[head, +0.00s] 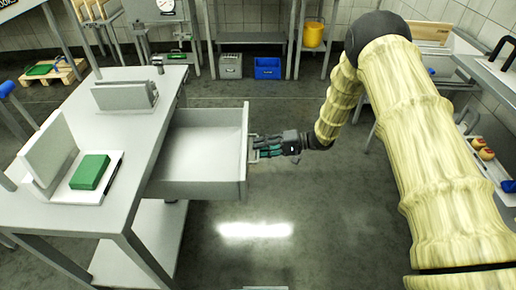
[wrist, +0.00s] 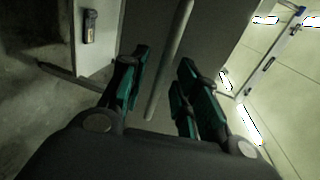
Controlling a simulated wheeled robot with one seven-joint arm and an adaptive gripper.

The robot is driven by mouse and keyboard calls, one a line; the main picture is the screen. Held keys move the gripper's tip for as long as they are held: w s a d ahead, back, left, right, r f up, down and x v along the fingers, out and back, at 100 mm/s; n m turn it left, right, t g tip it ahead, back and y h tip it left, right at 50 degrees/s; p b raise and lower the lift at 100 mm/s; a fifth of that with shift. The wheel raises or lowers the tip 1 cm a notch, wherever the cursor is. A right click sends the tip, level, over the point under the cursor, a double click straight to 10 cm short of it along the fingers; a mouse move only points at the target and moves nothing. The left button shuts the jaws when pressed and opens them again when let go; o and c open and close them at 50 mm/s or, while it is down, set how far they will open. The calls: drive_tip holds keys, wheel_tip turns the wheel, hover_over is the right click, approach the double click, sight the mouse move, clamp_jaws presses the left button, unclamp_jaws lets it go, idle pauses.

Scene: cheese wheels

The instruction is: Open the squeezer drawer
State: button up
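The squeezer drawer (head: 200,188) stands pulled well out from the right side of the grey metal table (head: 128,122). Its inside looks empty. Its handle (head: 250,150) is on the drawer's right-hand face. My gripper (head: 259,147) is at that handle, reaching in from the right. In the wrist view the handle bar (wrist: 170,62) runs between the two teal-and-black fingers, with a visible gap on each side. The fingers are apart and do not appear to clamp the bar. The exact contact at the fingertips is hard to tell.
A green block (head: 90,172) lies on a white tray on the tabletop, near a metal press plate. A blue crate (head: 267,68) and a yellow bucket (head: 313,34) are at the back. The floor right of the drawer is clear.

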drive_tip(key=v, duration=1)
drive_tip(key=shift+d, duration=0.25)
drive_tip(key=s+d+f+m+t+h+p, duration=0.35)
drive_tip(key=s+f+t+h+p, duration=0.45)
drive_tip(key=s+f, duration=0.75)
drive_tip(key=s+d+r+n+g+h, duration=0.1)
drive_tip(key=s+d+g+h, duration=0.1)
drive_tip(key=s, duration=0.8)
drive_tip(key=s+d+r+n+g+h, duration=0.1)
drive_tip(key=s+d+g+h, duration=0.2)
drive_tip(key=s, duration=0.8)
drive_tip(key=s+d+n+g+h+p, duration=0.1)
drive_tip(key=s+d+g+h, duration=0.1)
drive_tip(key=s, duration=0.9)
drive_tip(key=shift+d+r+g+h, duration=0.3)
drive_tip(key=shift+d+r+g, duration=0.1)
drive_tip(key=shift+d+g, duration=0.1)
